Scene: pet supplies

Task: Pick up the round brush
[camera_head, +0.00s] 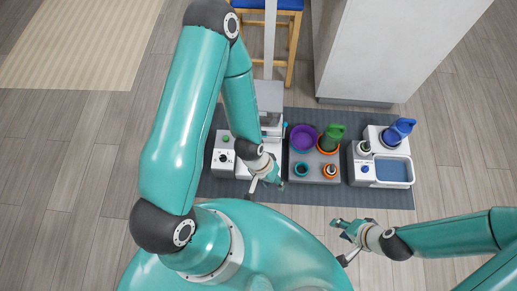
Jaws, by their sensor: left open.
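I cannot tell for certain which item is the round brush. A small round orange item with a dark and pale centre (330,171) sits at the front right of the grey tray (316,178). A small teal ring-shaped item (301,169) sits to its left. My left gripper (267,186) is open and empty at the front left of the grey tray, left of the teal item. My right gripper (340,242) has its fingers spread, and I see nothing between them. It is in front of the dark mat, apart from the items.
A purple bowl (303,137) and a green container (334,132) stand at the back of the tray. A white unit with a blue basin (394,171) and a blue jug (400,129) is at right. White equipment (222,158) stands left. The dark mat (375,202) is clear in front.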

